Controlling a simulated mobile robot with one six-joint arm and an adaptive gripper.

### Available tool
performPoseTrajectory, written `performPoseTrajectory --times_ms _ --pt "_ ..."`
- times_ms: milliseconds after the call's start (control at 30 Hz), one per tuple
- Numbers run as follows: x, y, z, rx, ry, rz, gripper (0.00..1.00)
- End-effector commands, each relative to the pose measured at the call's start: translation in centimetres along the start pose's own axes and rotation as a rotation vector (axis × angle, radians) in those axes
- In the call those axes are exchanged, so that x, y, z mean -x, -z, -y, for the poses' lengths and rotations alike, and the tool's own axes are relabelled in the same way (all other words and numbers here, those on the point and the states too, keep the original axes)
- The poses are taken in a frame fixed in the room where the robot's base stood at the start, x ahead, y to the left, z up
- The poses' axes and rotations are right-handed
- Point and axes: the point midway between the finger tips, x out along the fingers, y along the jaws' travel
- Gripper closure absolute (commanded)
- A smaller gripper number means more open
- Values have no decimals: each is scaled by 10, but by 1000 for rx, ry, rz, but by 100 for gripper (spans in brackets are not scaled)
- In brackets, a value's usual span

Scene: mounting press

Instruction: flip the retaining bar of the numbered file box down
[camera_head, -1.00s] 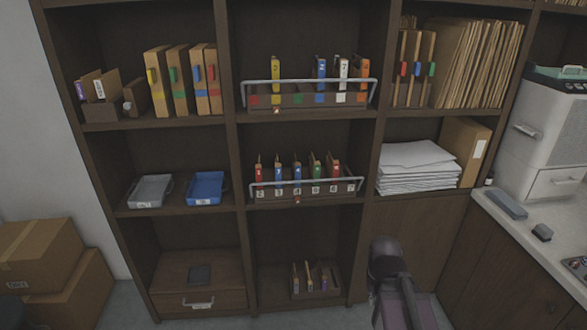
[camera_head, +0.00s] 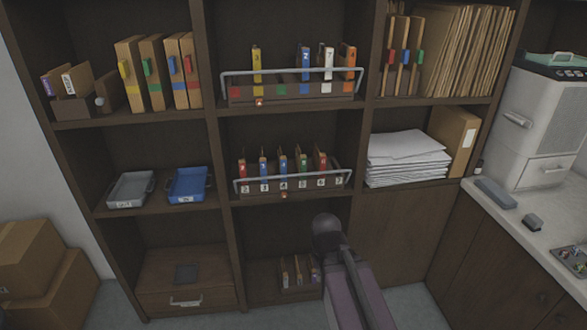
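The numbered file box (camera_head: 327,183) stands on the middle shelf of the centre column, with number labels along its front. Several files (camera_head: 283,165) with coloured, numbered spines stand upright in it. Its grey retaining bar (camera_head: 300,179) runs across the front, close to the upper edge of the labels and in front of the files' lower parts. I cannot tell its exact angle. My arm rises from the bottom, its dark rounded joint (camera_head: 327,227) in front of the lower shelf opening, below and right of the box. My gripper does not show.
A similar colour-marked box (camera_head: 290,92) with its own bar (camera_head: 290,71) stands one shelf above. A small file holder (camera_head: 300,281) sits below, partly near my arm. Paper (camera_head: 405,158) lies to the right, and grey and blue trays (camera_head: 187,185) to the left. A counter (camera_head: 520,220) bounds the right.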

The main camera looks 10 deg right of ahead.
Motion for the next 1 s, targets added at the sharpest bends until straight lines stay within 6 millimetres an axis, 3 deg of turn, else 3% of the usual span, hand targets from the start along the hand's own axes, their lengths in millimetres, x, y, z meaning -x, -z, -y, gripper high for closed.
performPoseTrajectory --times_ms 267,467,667,1000 --pt "6 13 0 0 0 -8 100" --pt "26 59 0 0 0 -38 100" --pt "59 137 7 5 0 -94 100" --pt "121 288 6 3 1 -208 100"
